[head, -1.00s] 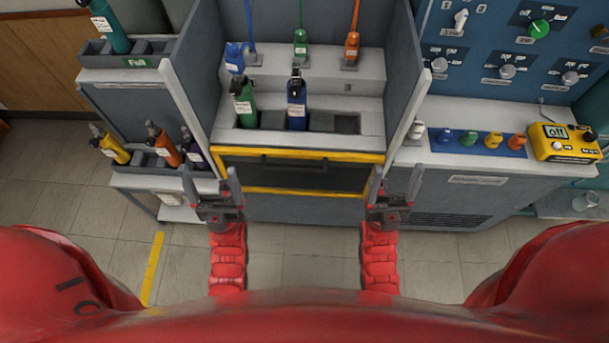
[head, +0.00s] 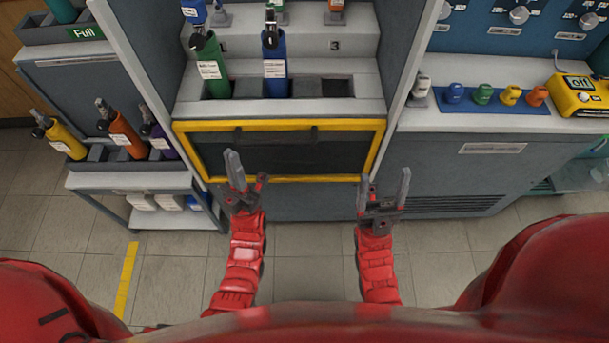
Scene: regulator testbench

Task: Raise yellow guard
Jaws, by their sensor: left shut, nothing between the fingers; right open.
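The yellow-framed guard (head: 279,179) with a dark panel is down across the front of the bench bay, below the bottle slots. A dark handle bar (head: 275,137) runs along its upper part. My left gripper (head: 246,174) is shut and empty, its tips overlapping the guard's lower left part in the picture. My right gripper (head: 384,187) is open and empty, just right of the guard's lower right corner. I cannot tell whether either gripper touches the guard.
A green bottle (head: 212,68) and a blue bottle (head: 274,62) stand in slots above the guard. A cart (head: 130,181) with several bottles stands at left. Coloured connectors (head: 482,93) and a yellow meter (head: 580,96) sit on the right counter. Floor in front is clear.

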